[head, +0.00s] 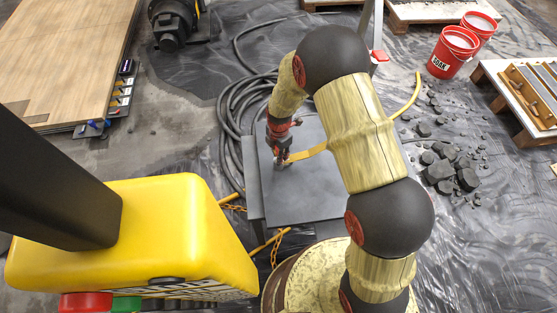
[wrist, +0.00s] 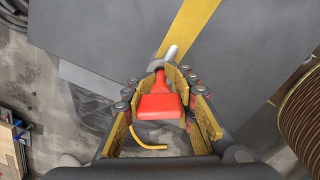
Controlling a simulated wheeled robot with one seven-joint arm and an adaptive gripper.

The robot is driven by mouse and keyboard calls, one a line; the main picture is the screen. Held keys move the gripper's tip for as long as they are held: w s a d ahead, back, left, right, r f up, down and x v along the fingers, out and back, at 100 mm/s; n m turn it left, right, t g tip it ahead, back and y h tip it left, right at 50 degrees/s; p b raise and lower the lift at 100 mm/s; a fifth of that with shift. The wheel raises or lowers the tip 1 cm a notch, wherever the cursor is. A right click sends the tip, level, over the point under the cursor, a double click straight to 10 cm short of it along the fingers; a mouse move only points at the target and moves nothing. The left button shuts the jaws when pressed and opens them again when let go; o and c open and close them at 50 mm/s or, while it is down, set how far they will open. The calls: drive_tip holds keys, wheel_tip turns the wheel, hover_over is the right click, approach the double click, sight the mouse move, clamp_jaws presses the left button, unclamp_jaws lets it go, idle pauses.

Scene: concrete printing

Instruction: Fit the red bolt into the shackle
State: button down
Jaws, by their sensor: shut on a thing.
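My gripper (wrist: 158,82) is shut on the red bolt (wrist: 158,104). Its wide red head sits between the yellow-padded fingers, and its narrow end points toward the shackle. The grey metal shackle (wrist: 156,66) is just beyond the fingertips, at the end of a yellow strap (wrist: 190,25). The fingers partly hide the shackle and the bolt's far end, so I cannot tell whether the bolt is in its holes. In the head view my gripper (head: 281,153) is low over the left part of a grey table (head: 310,195), where the strap (head: 306,153) ends. The bolt is not clear there.
Black hose (head: 232,115) lies coiled behind and left of the table. Dark rubble (head: 450,168) and red buckets (head: 453,52) are to the right. A wooden board (head: 65,60) is at the far left. Yellow rails with chain (head: 270,240) stand in front. The table's right part is bare.

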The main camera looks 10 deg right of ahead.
drive_tip(key=shift+f, duration=0.5)
drive_tip(key=shift+r, duration=0.15)
drive_tip(key=shift+r+p, duration=0.45)
drive_tip(key=shift+r, duration=0.45)
drive_tip(key=shift+f, duration=0.25)
idle(0.4)
drive_tip(key=shift+f+b, duration=0.35)
drive_tip(key=shift+f, duration=0.3)
drive_tip(key=shift+r+p, duration=0.45)
drive_tip(key=shift+r, duration=0.5)
drive_tip(key=shift+f+b, duration=0.55)
drive_tip(key=shift+f, duration=0.5)
idle(0.3)
drive_tip(key=shift+r, duration=0.2)
